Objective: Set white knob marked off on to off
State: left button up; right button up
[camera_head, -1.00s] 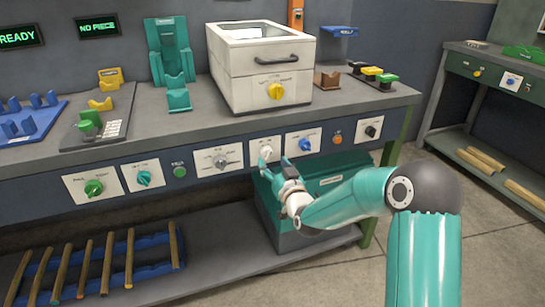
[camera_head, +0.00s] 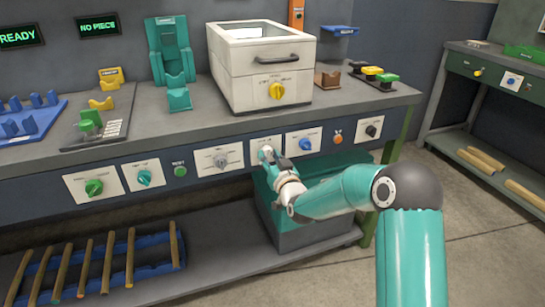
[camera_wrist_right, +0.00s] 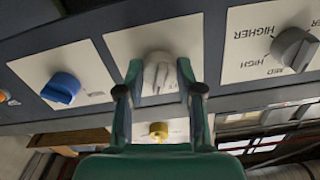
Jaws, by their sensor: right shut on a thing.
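The white knob (camera_wrist_right: 159,72) sits on a white plate (camera_wrist_right: 119,45) on the bench's front panel. In the wrist view it is between the two green fingers of my right gripper (camera_wrist_right: 159,82), which is shut on it. In the head view the right gripper (camera_head: 272,158) reaches the panel and mostly covers the white knob (camera_head: 266,151). The off and on marks cannot be read, so the knob's setting is unclear. My left gripper is not in view.
A grey knob (camera_head: 221,160) is on the plate to the left, a blue knob (camera_head: 305,144) on the plate to the right. A teal bin (camera_head: 285,229) stands under the bench below my right arm. A cream box with a yellow knob (camera_head: 276,91) stands on top.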

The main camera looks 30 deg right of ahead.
jog(key=shift+d, duration=0.35)
jog(key=shift+a, duration=0.1)
jog(key=shift+f+b, duration=0.1)
jog(key=shift+b, duration=0.3)
jog(key=n+b, duration=0.4)
jog(key=shift+a+f, duration=0.1)
jog(key=n+b, duration=0.2)
jog(key=shift+n, duration=0.3)
jog(key=shift+n+b, duration=0.65)
jog(key=shift+n, duration=0.55)
jog(key=o, duration=1.1)
jog(key=shift+r, duration=0.2)
